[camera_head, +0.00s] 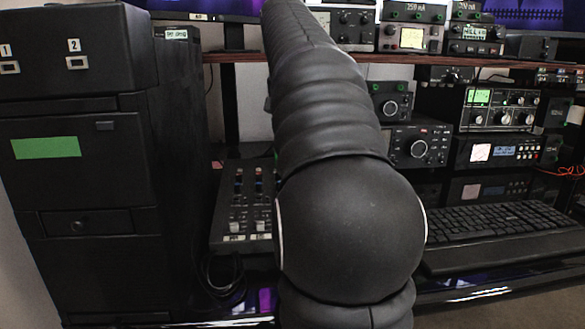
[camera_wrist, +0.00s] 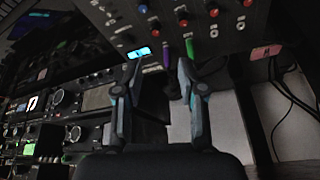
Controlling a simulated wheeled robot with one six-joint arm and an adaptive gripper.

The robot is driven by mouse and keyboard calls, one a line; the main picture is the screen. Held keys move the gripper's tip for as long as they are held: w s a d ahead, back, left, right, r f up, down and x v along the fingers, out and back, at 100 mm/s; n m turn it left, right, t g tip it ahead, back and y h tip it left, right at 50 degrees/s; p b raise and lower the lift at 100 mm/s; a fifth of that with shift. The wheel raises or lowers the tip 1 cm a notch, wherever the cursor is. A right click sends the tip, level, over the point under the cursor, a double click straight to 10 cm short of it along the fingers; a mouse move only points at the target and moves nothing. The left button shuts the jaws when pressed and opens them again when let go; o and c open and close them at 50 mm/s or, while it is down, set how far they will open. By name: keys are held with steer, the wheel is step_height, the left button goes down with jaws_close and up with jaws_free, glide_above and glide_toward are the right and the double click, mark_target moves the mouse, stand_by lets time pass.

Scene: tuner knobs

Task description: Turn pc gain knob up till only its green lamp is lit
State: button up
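A black mixer panel (camera_head: 247,205) with small knobs and sliders stands on the desk left of my arm in the head view. My arm hides part of its right side. In the wrist view the panel (camera_wrist: 225,35) fills the top, with red, blue and grey knobs (camera_wrist: 212,12). I cannot tell which knob is the pc gain knob or which lamps are lit. My gripper (camera_wrist: 161,63) is open, its fingers apart, close to the panel edge, with no knob visibly held.
A black computer tower (camera_head: 85,170) stands at the left. A keyboard (camera_head: 500,225) lies at the right. Stacked radios (camera_head: 498,110) and a shelf (camera_head: 480,60) stand behind. Cables (camera_head: 222,280) hang below the mixer. A pink label (camera_wrist: 265,52) shows in the wrist view.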

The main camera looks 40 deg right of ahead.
steer(key=x, duration=0.4)
steer(key=b+x, duration=0.1)
steer(key=x, duration=0.3)
steer(key=b+x, duration=0.1)
steer(key=x, duration=0.3)
steer(key=shift+s+d+f, duration=0.15)
steer(key=shift+s+d, duration=0.1)
jaws_close()
